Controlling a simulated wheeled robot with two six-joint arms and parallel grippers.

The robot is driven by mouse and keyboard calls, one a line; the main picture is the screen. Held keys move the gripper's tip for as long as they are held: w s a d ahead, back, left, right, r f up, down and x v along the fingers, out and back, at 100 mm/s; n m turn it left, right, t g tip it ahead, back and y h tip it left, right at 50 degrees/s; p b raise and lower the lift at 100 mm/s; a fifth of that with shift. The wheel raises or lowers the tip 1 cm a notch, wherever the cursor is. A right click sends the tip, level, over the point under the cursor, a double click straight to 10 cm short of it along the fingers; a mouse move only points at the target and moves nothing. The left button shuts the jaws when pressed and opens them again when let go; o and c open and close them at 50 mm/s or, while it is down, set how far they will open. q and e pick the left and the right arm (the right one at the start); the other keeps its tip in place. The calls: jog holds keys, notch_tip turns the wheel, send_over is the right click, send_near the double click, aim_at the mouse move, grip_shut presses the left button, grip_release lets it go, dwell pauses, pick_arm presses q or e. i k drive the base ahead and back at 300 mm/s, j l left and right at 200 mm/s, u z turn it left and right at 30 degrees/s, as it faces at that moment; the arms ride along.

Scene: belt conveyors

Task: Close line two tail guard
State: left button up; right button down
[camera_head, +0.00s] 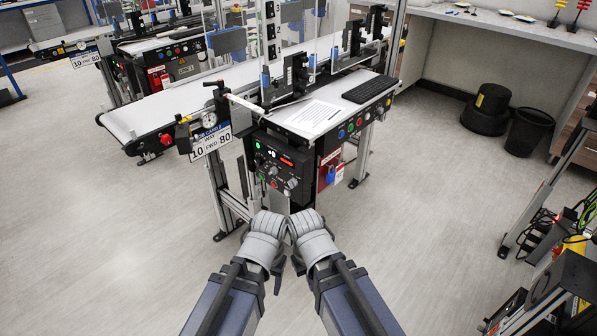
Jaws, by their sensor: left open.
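The near belt conveyor (172,103) runs from the left end up to the back right; no line two label is readable on it. Clear upright panels (290,45) with blue and black clamps stand along it. I cannot tell which part is the tail guard or whether it is open.
A sign (211,142) and a round gauge (209,120) stick out left of the control box. A red lockout box (329,172) with a blue padlock is on its right.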

aim_at(184, 138)
jog(key=i+l+u, duration=0.1)
jog(key=i+u, duration=0.25)
jog(key=i+l+u, duration=0.1)
jog(key=u, duration=0.2)
jog(key=i+l+u, duration=0.2)
jog(key=u, duration=0.15)
